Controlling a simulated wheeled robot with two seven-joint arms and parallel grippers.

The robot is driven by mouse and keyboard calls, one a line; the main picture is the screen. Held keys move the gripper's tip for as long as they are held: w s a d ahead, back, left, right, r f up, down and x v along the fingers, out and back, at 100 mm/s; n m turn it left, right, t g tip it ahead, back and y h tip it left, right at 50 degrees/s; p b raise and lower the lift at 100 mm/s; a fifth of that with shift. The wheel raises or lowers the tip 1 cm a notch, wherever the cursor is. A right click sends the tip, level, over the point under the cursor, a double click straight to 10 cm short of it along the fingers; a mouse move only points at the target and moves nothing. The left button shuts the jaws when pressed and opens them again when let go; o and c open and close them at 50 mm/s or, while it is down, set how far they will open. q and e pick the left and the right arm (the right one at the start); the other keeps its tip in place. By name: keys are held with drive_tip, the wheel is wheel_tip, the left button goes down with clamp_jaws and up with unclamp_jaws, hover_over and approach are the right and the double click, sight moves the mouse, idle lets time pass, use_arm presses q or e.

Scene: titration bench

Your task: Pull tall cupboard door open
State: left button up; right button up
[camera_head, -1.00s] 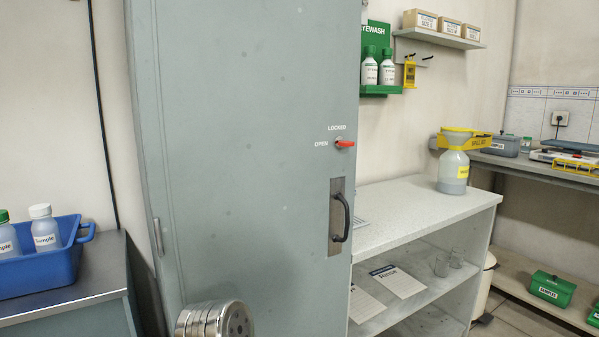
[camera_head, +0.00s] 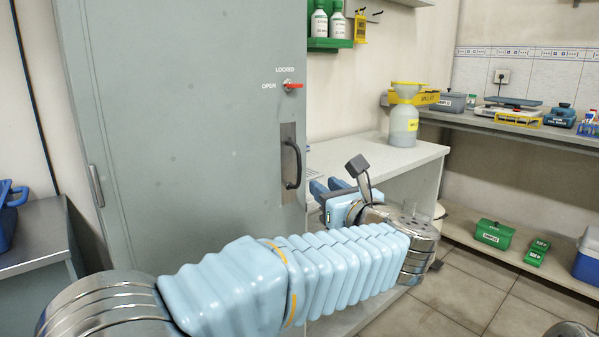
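The tall grey cupboard door (camera_head: 190,130) fills the left-centre of the head view and looks shut. Its dark vertical bar handle (camera_head: 293,165) sits on a metal plate near the door's right edge. Above it is a red lever (camera_head: 293,86), with the LOCKED label above and the OPEN label to its left; its red end points right. My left gripper (camera_head: 323,186) is just right of the handle, apart from it in the picture. Its two blue fingers are spread with nothing seen between them. My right gripper is not in view.
A white-topped bench (camera_head: 390,158) stands right of the cupboard, partly behind my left arm, with a yellow-topped bottle (camera_head: 404,125) on it. A dark side bench (camera_head: 35,235) is at left. Floor (camera_head: 475,290) is clear at the lower right.

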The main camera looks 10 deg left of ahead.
sight(301, 169)
use_arm(q)
drive_tip(key=p+x, duration=0.2)
drive_tip(key=x, duration=1.1)
drive_tip(key=shift+w+a+p, duration=0.1)
drive_tip(key=shift+w+p, duration=0.15)
drive_tip(key=shift+p, duration=0.1)
drive_tip(key=shift+c, duration=0.4)
clamp_jaws()
drive_tip(key=shift+f, duration=0.1)
